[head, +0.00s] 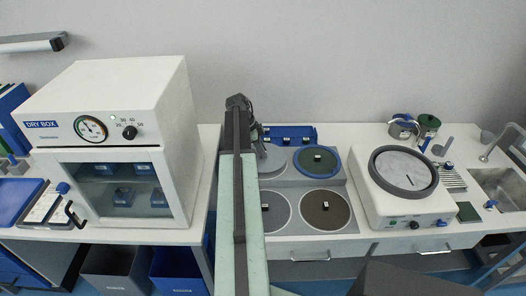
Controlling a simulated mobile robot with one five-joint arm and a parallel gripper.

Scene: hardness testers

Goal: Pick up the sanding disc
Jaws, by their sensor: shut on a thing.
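My arm reaches up the middle of the head view, and its dark end with my gripper (257,136) is over the back left of the disc station. A grey sanding disc (272,160) shows just right of the arm, below the gripper, and looks tilted. My gripper is shut on this disc; the arm hides the disc's left part and the exact grip. Other discs lie flat on the station: a dark green one (316,160) in a blue ring, a brown one (324,210) and a light grey one (275,212) partly behind the arm.
A white dry box (112,140) stands left of the arm. A blue rack (291,134) is behind the discs. A white machine with a round grey-rimmed top (404,172) stands to the right, then a sink (494,184). The counter's front edge runs below the discs.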

